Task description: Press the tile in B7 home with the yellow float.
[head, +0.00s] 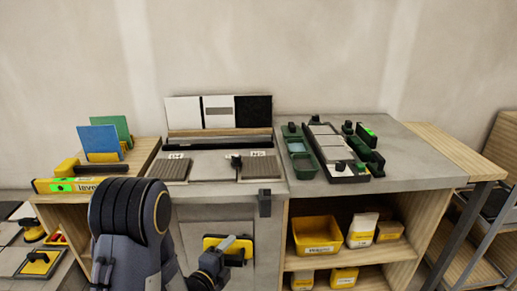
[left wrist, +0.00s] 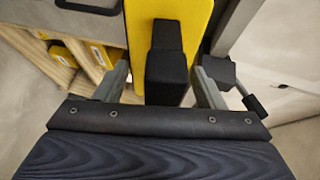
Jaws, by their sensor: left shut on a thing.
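The yellow float (head: 212,242) is in my left gripper (head: 226,249), held upright in front of the grey cabinet. In the left wrist view its yellow plate (left wrist: 200,22) and black handle (left wrist: 166,68) show, with the handle between the two fingers (left wrist: 165,88). The gripper is shut on that handle. No tile label reads B7 in these views, so I cannot tell which tile that is. Part of a tiled area (head: 12,240) shows at the lower left, apart from the float. My right gripper is not in view.
A grey bench (head: 400,166) carries green trays (head: 303,160) and a dark frame of tiles. A yellow level (head: 75,185) and blue card (head: 98,138) are on the left wooden unit. Yellow bins (head: 317,236) sit on shelves below. Another yellow piece with a black handle (head: 38,262) lies lower left.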

